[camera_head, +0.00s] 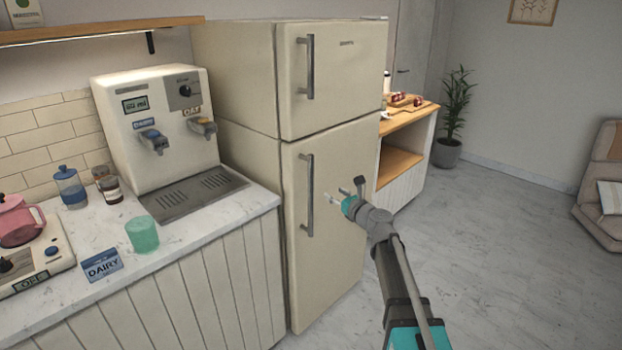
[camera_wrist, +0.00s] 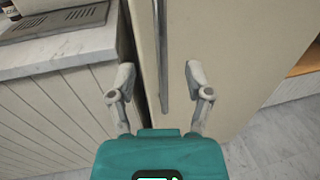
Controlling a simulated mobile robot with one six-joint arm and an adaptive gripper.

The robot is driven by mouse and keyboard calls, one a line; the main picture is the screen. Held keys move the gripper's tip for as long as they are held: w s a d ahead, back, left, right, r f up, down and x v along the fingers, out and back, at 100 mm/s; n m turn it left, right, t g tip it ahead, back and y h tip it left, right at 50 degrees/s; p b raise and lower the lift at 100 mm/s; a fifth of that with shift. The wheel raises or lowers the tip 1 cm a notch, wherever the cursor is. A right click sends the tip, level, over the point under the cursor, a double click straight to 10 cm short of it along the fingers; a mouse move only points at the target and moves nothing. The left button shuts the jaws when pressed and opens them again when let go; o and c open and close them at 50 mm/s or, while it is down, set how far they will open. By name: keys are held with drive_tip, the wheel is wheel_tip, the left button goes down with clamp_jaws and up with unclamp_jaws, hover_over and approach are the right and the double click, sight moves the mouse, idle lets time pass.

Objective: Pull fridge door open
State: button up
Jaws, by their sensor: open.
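A cream fridge (camera_head: 334,225) stands in the middle of the head view with an upper and a lower door, both shut. The lower door has a long vertical grey handle (camera_head: 310,195) near its left edge; the upper door has a shorter handle (camera_head: 310,67). My gripper (camera_head: 328,198) is open in front of the lower door, a little right of the lower handle. In the wrist view my gripper (camera_wrist: 158,80) has its fingers spread apart, and the lower handle (camera_wrist: 163,60) runs down between their lines, beyond the tips. No contact with the handle shows.
A marble counter (camera_head: 185,235) with a drink dispenser (camera_head: 155,125), a green cup (camera_head: 142,234) and a dairy sign (camera_head: 102,265) adjoins the fridge's left. A wooden shelf unit (camera_head: 405,150) stands to its right.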

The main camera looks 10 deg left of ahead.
sight(312, 178)
drive_tip(key=shift+w, duration=0.1)
drive_tip(key=x, duration=1.3)
drive_tip(key=shift+w+a, duration=0.25)
clamp_jaws()
drive_tip(key=shift+s, duration=0.15)
